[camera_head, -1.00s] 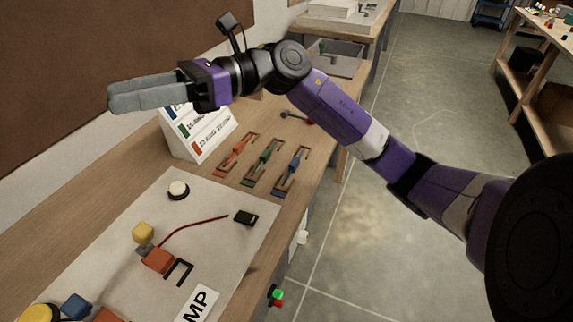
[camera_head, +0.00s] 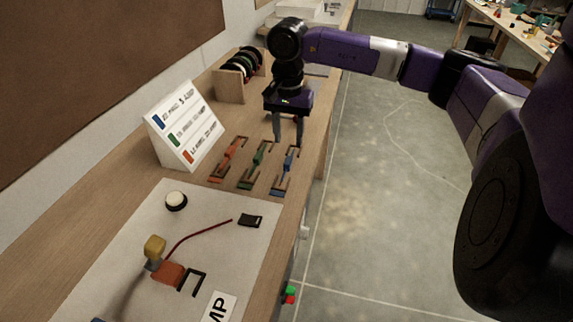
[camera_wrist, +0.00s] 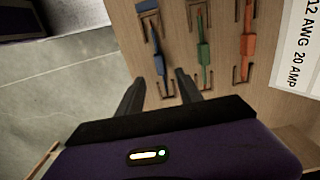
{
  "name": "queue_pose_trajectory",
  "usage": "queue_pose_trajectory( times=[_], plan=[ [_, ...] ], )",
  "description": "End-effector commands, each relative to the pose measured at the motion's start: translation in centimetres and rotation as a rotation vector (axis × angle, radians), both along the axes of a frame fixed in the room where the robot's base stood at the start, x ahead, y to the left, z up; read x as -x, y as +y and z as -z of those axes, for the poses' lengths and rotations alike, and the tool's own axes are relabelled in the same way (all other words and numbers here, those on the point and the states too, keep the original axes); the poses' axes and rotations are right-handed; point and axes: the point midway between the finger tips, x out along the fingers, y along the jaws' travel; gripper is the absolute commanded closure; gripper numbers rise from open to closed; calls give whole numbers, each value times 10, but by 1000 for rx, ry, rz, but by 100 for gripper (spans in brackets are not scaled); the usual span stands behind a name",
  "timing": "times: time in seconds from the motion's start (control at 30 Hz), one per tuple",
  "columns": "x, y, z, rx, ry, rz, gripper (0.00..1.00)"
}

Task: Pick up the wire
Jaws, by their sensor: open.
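Three short wires lie in bracket holders on the wooden bench: orange (camera_head: 229,159), green (camera_head: 257,161) and blue (camera_head: 287,166). A dark red wire (camera_head: 196,232) curves across the white panel (camera_head: 235,260). My gripper (camera_head: 288,140) points down above the bench, at the far end of the blue wire. It is open and empty. In the wrist view, the blue wire (camera_wrist: 158,52) runs between the directions of my two fingers (camera_wrist: 157,80). The green wire (camera_wrist: 203,58) is just right of the right finger, and the orange wire (camera_wrist: 247,45) is further right. Contact cannot be seen.
A white sign (camera_head: 185,127) with coloured labels stands left of the wires. A rack of spools (camera_head: 240,75) stands behind. The panel carries a white button (camera_head: 176,201), a yellow block (camera_head: 154,247) and a black part (camera_head: 250,221). The bench edge lies close right of the blue wire.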

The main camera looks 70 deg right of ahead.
Motion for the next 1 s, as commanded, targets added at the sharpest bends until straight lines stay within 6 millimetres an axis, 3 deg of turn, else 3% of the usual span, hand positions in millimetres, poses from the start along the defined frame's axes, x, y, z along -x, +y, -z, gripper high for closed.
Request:
queue_pose_trajectory(
  times=[0.63, 0.93, 1.0],
  plan=[
    [0, 1, 70, -5, -5, -2, 57],
    [0, 1, 76, -3, -5, -3, 57],
    [0, 1, 76, -3, -5, -3, 69]
  ],
)
